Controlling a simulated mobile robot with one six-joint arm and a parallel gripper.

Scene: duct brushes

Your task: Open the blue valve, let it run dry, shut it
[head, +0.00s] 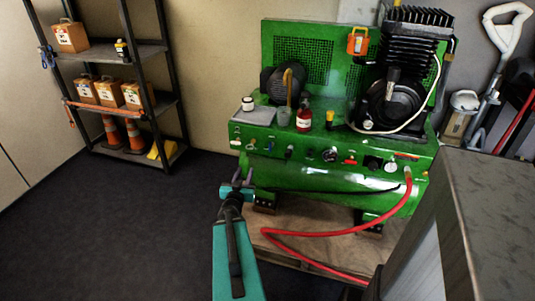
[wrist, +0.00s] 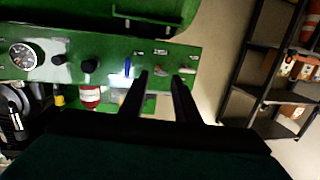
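The blue valve (wrist: 127,68) shows in the wrist view as a small blue lever on the green control panel (wrist: 108,50), upright in the picture. In the head view the blue valve (head: 270,146) is tiny, in the left part of the panel's row of fittings. I cannot tell whether it is open or shut. My gripper (head: 241,177) is in front of the compressor's left end, below the panel in the head view. In the wrist view my gripper (wrist: 160,75) has its two fingers apart with nothing held. The blue lever lies just left of the left finger.
Beside the blue valve are a grey lever (wrist: 160,70), black knobs (wrist: 90,66) and a gauge (wrist: 23,57). A red bottle (head: 304,119) stands on the ledge above the panel. A red hose (head: 300,234) loops below. A shelf rack (head: 115,50) stands at left, with clear floor before it.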

